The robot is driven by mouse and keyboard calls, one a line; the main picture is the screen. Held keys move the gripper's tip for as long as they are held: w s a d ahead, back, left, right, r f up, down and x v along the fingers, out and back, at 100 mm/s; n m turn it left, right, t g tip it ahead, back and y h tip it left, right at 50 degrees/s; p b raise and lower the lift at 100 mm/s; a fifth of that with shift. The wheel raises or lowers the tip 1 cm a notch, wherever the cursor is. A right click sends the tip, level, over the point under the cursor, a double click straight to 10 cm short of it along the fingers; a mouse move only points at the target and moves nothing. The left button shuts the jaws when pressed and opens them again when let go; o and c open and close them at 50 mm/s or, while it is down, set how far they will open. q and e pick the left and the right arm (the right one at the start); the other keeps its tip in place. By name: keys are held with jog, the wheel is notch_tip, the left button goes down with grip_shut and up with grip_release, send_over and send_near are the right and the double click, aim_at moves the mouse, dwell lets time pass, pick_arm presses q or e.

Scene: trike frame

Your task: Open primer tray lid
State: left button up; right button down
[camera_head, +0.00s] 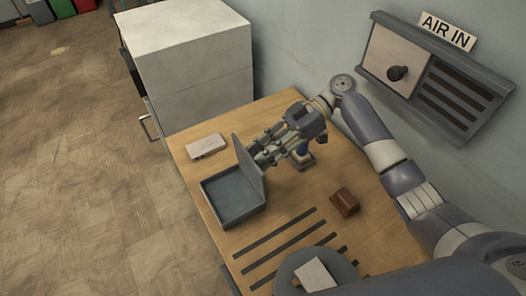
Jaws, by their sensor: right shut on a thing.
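The primer tray (232,207) is a shallow grey box on the near-left part of the wooden table. Its grey lid (249,172) stands open, raised steeply along the tray's right side, so the tray's inside shows. My right gripper (262,155) reaches in from the right and is shut on the lid near its upper edge. The exact contact is small and partly hidden by the fingers. My left gripper is not in view.
A brown block (344,202) and dark slots (281,236) are to the right and front. A white cabinet (190,50) adjoins the table; a wall-mounted "AIR IN" vent (440,80) is right.

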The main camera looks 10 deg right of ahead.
jog(key=c, duration=1.3)
grip_release()
jog(key=shift+d+f, duration=0.25)
jog(key=shift+f, duration=0.25)
jog(key=shift+w, duration=0.2)
jog(key=shift+r, duration=0.1)
notch_tip(320, 180, up, 10)
jog(key=shift+s, duration=0.1)
